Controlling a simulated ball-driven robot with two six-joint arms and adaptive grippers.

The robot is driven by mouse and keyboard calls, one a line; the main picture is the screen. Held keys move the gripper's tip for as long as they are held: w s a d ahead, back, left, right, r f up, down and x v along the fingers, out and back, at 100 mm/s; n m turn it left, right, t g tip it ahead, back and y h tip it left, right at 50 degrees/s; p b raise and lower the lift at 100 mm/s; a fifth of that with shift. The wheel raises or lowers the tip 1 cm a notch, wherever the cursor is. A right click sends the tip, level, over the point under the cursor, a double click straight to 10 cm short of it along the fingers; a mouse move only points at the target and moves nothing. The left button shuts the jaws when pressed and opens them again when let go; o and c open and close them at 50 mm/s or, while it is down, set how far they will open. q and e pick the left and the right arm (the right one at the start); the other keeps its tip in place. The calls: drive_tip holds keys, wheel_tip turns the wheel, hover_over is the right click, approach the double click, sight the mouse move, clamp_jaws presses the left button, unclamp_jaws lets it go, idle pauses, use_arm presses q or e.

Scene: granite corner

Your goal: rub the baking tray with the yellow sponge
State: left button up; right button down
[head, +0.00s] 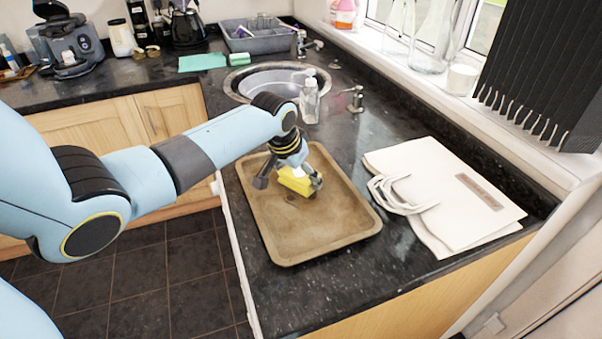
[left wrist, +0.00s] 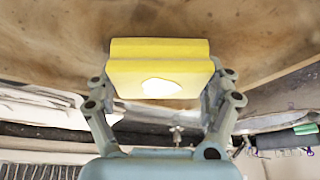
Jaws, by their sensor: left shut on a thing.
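The baking tray (head: 325,222) is brown and shallow and lies on the dark granite counter. Its stained surface also fills the upper part of the left wrist view (left wrist: 60,40). My left gripper (head: 290,180) is over the far part of the tray, shut on the yellow sponge (head: 297,181). In the left wrist view the sponge (left wrist: 160,52) sits between the two fingers of the left gripper (left wrist: 160,85), with a bright whitish patch on its face. The sponge is at or just above the tray surface; I cannot tell whether it touches. My right gripper is not in view.
A white bag (head: 440,190) with handles lies right of the tray. Behind the tray are a round sink (head: 275,80), a clear soap bottle (head: 309,100) and a tap (head: 355,98). A coffee machine (head: 75,40) stands far left. The counter's front edge runs close along the tray's left side.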

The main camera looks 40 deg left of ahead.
use_arm(q)
drive_tip(key=shift+r, duration=0.1)
wheel_tip(320, 180, up, 3)
drive_tip(key=p, duration=0.3)
drive_tip(key=shift+r, duration=0.1)
drive_tip(key=shift+r+p, duration=0.7)
drive_tip(key=shift+r, duration=0.65)
drive_tip(key=shift+r, duration=0.1)
drive_tip(key=shift+r, duration=1.4)
